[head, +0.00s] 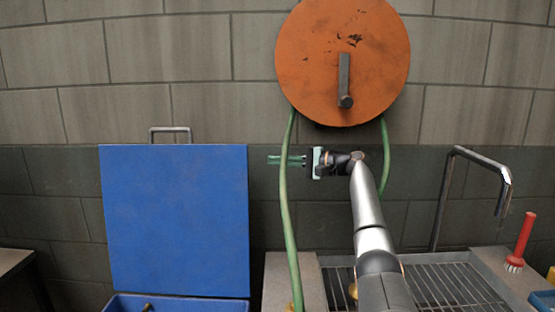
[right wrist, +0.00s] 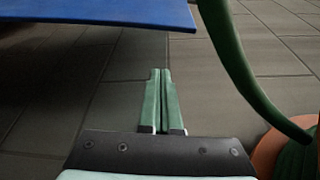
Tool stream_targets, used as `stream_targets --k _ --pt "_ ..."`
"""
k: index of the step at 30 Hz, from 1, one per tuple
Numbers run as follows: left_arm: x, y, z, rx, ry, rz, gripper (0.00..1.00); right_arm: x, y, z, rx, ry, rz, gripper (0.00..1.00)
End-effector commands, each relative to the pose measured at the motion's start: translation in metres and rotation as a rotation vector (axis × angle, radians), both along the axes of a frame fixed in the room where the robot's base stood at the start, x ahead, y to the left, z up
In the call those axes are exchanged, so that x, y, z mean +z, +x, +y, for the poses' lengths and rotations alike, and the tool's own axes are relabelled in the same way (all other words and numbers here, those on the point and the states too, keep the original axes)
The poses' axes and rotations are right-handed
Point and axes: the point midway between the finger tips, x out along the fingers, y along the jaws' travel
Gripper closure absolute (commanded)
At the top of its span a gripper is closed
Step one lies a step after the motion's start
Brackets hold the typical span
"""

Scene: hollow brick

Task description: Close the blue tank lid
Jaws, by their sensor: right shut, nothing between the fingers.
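The blue tank lid (head: 175,220) stands open and upright against the wall at the left of the head view, with a metal handle (head: 170,130) at its top edge. The blue tank (head: 180,304) shows only by its rim at the bottom. My right gripper (head: 272,160) is shut and empty, to the right of the lid's upper right edge, pointing left and apart from it. In the right wrist view the gripper (right wrist: 160,75) points towards the tiled wall, with the lid's edge (right wrist: 120,14) across the top left. My left gripper is not in view.
A green hose (head: 284,210) hangs from the orange reel (head: 343,62) close by my right gripper. A sink with a metal grate (head: 440,285) and a tap (head: 475,158) is at the right, with a red brush (head: 522,240). The wall stands close behind the lid.

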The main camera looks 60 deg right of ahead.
Motion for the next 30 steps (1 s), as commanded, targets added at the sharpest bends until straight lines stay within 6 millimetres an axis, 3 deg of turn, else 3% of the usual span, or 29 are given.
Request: stream_targets --k 6,16,30 --pt "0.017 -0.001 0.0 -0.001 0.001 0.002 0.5 0.002 0.036 0.005 0.001 0.004 -0.003 1.0" --pt "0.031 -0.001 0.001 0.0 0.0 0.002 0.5 -0.002 0.074 0.011 0.001 0.002 -0.002 1.0" --pt "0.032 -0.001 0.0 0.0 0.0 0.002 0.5 -0.001 0.062 0.036 0.001 0.0 0.003 1.0"
